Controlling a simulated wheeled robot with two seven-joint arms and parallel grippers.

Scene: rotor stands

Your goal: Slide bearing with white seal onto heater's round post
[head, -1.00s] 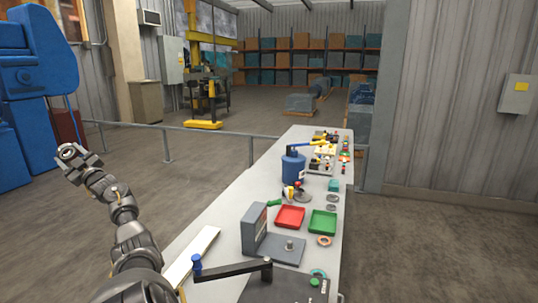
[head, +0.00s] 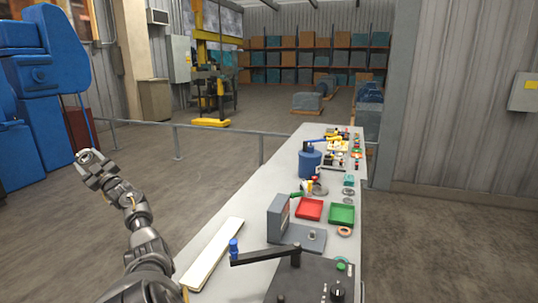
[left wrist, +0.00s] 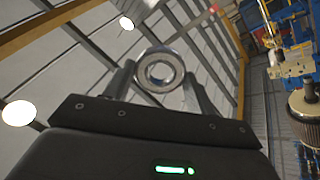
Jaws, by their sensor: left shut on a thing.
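My left gripper (head: 90,155) is raised at the left of the head view, off the table's side and well away from the heater. It is shut on a bearing, which shows in the left wrist view (left wrist: 160,70) as a metal ring with a pale band, held between the two fingertips. The seal's exact colour is hard to tell. The heater (head: 279,219) is a grey upright block with a flat base plate on the table. Its short round post (head: 312,235) stands on the plate, with nothing around it. My right gripper is not in view.
The long grey table (head: 225,212) carries a red tray (head: 309,209), a green tray (head: 341,215), an orange ring (head: 345,231) and a blue pot (head: 310,163). A dark box with a crank arm (head: 265,255) stands in front of the heater. A white strip (head: 212,253) lies at left.

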